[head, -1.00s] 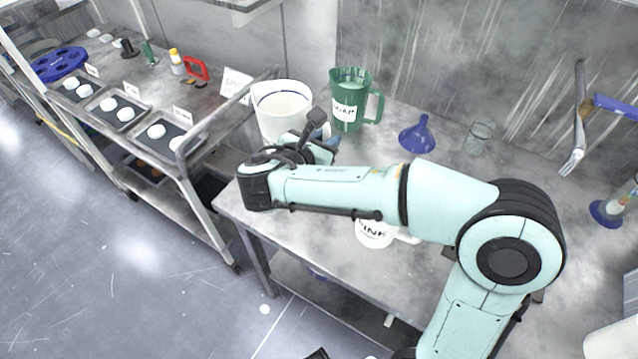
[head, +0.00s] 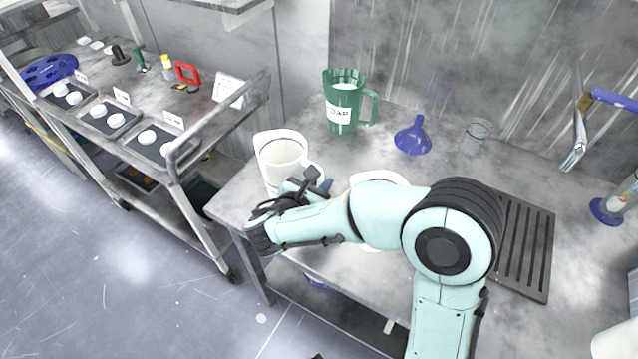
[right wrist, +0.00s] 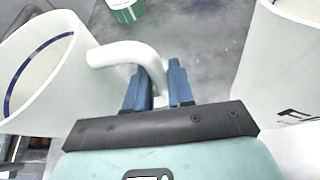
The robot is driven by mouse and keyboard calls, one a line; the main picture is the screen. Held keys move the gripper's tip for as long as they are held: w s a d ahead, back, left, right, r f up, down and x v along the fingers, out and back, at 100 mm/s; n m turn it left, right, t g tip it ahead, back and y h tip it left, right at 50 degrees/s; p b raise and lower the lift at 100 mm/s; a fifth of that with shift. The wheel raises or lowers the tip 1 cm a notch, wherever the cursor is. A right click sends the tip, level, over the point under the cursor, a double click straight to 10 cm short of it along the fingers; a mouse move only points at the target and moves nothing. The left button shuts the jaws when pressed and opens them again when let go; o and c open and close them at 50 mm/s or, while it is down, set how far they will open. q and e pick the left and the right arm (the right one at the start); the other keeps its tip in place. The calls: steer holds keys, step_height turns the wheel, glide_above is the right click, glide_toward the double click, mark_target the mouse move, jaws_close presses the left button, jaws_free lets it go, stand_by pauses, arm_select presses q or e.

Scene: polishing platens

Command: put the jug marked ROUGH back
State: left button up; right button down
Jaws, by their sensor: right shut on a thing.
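A white jug (head: 284,150) with a blue line inside its rim is at the left end of the bench, upright or nearly so. Its marking is not visible. My right gripper (head: 325,185) is shut on its handle; the right wrist view shows the handle between the blue fingertips (right wrist: 158,88) and the jug's body (right wrist: 45,75) at left. I cannot tell whether its base touches the bench. A second white jug (head: 377,178) is mostly hidden behind my right arm; in the right wrist view it stands at right (right wrist: 285,60), its lettering cut off. My left gripper is not in view.
A green jug (head: 343,100) marked SOAP stands behind, with a blue funnel (head: 412,138) and a glass beaker (head: 473,137) to its right. A slatted dark rack (head: 525,245) lies at right. A cart (head: 215,125) with trays stands left, across a narrow gap.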

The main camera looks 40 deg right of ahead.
steer(key=shift+f, duration=0.1)
steer(key=c, duration=1)
jaws_free()
steer(key=shift+r, duration=0.25)
steer(key=p+v, duration=0.1)
steer(key=v, duration=1.1)
steer(key=shift+a+f, duration=0.1)
